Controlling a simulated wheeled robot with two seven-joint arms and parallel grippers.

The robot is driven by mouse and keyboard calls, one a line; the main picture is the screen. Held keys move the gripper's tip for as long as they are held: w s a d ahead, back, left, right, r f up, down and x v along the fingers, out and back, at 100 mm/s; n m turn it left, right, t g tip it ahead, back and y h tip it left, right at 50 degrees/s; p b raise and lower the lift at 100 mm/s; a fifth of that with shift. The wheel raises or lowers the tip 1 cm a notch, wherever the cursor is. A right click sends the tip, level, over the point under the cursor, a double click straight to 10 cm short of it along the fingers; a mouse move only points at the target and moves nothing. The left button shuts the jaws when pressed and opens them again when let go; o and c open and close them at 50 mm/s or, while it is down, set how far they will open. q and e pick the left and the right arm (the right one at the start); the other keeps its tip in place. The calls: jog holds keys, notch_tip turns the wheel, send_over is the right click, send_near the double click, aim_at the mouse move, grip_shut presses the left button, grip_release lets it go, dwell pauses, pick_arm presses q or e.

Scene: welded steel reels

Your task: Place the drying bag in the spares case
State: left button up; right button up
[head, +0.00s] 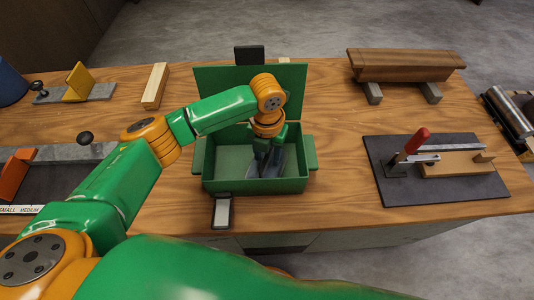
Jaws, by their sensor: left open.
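The spares case, a green open box (225,186), stands near the table's front edge with its lid (225,80) raised behind it. My left arm comes in from the left, and my left gripper (264,168) points down inside the case, right of its middle. The gripper is open. A grey-blue item (279,165), which looks like the drying bag, shows in the case at the fingertips. It is partly hidden by the gripper, and I cannot tell whether the fingers touch it. My right gripper is out of view.
A small grey-white block (222,211) sits before the case. A dark board with a red-handled clamp (417,140) lies at right, a wooden piece on blocks (405,65) behind it. A wood bar (155,86) lies at back left. Bare tabletop shows right of the case.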

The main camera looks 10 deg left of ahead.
pick_arm(q)
notch_tip(320, 180, up, 12)
dwell(0.6)
